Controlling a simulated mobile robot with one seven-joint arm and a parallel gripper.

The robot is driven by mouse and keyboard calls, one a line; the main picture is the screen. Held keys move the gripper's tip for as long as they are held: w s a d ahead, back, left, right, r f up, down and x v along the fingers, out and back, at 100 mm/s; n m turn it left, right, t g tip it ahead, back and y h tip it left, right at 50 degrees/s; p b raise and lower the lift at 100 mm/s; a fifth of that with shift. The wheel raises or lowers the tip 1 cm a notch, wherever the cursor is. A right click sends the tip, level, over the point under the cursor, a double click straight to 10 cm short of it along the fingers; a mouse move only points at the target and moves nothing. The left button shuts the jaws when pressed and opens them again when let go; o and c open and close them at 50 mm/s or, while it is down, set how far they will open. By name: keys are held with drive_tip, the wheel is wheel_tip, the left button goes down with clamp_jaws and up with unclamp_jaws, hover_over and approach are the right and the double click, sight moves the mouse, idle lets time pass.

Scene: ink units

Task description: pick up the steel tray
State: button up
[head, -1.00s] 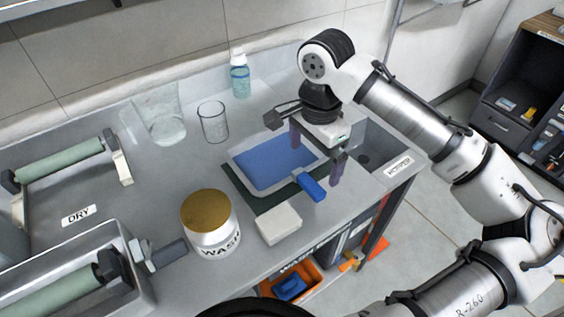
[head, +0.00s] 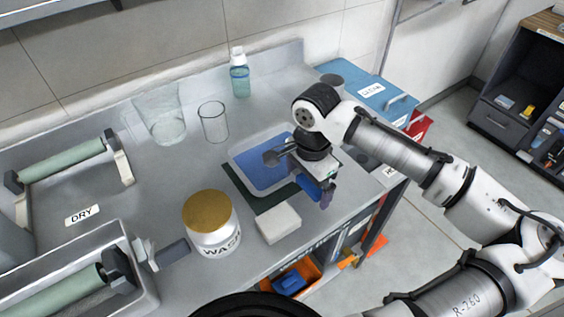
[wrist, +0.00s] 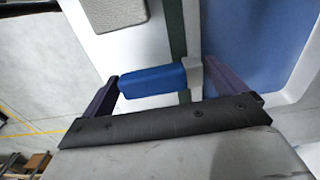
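The steel tray (head: 240,172) is shallow, with a pale rim and a blue inside, and lies on the bench. Its inside (wrist: 245,45) fills the upper right of the wrist view. A blue handle (wrist: 152,81) with a grey bracket (wrist: 194,78) sits at its rim; the handle also shows in the head view (head: 309,188). My gripper (head: 316,184) is over the tray's right end and hides part of it. In the wrist view my gripper (wrist: 162,78) has its fingers wide apart, with the handle between them in the picture. Contact cannot be told.
A dark green mat (head: 240,186) lies under the tray. A pale block (head: 278,222) and a WASH jar (head: 212,238) stand in front. A glass (head: 213,122), a clear pitcher (head: 163,115) and a bottle (head: 239,75) stand behind. Left are rollers (head: 62,160). The bench's front edge is close.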

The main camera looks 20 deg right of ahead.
drive_tip(key=c, duration=0.6)
drive_tip(key=shift+r, duration=0.1)
drive_tip(key=shift+c, duration=0.2)
